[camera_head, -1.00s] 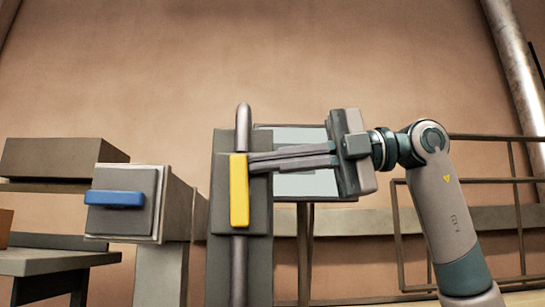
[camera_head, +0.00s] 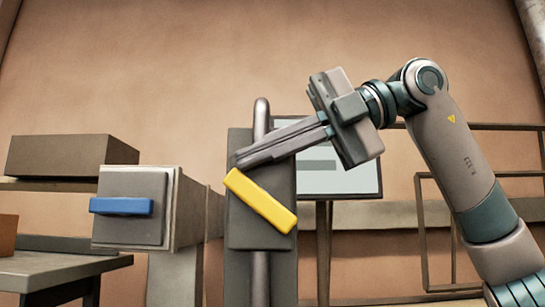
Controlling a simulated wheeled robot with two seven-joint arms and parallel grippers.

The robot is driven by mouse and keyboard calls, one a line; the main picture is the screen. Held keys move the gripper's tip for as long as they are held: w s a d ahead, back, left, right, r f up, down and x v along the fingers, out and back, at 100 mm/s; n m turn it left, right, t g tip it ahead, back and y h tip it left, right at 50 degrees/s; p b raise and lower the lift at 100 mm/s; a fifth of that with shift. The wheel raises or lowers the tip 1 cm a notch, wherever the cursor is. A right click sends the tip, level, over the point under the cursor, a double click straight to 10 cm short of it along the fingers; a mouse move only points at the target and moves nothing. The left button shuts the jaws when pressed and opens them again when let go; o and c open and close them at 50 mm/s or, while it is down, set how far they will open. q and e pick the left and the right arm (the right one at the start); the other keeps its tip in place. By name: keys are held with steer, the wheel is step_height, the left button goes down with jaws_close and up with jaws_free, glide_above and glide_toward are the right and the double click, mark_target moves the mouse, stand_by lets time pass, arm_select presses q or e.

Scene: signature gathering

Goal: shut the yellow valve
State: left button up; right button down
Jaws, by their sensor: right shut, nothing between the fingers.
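The yellow valve (camera_head: 260,200) is a bar-shaped handle on a grey upright panel, with a vertical pipe (camera_head: 261,120) running behind it. The handle is tilted, its upper end to the left and its lower end to the right. My right gripper (camera_head: 240,160) comes in from the right, its fingers together and pointing left and down. Its fingertips are just above the handle's upper left end. I cannot tell whether they touch it. My left gripper is not in view.
A grey box with a blue handle (camera_head: 121,206) stands left of the panel. A pale board (camera_head: 340,172) on a post is behind my right gripper. A table (camera_head: 55,270) and a brown box (camera_head: 70,155) are at the left. Metal railings (camera_head: 440,190) run along the wall at right.

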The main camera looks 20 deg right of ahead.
steer(key=shift+w+a+f, duration=0.1)
steer(key=shift+a+f, duration=0.05)
steer(key=shift+a, duration=0.5)
steer(key=shift+w+a+f+b, duration=0.25)
steer(key=shift+w+a+b, duration=0.1)
steer(key=shift+a+b, duration=0.35)
steer(key=shift+a, duration=0.2)
stand_by(0.5)
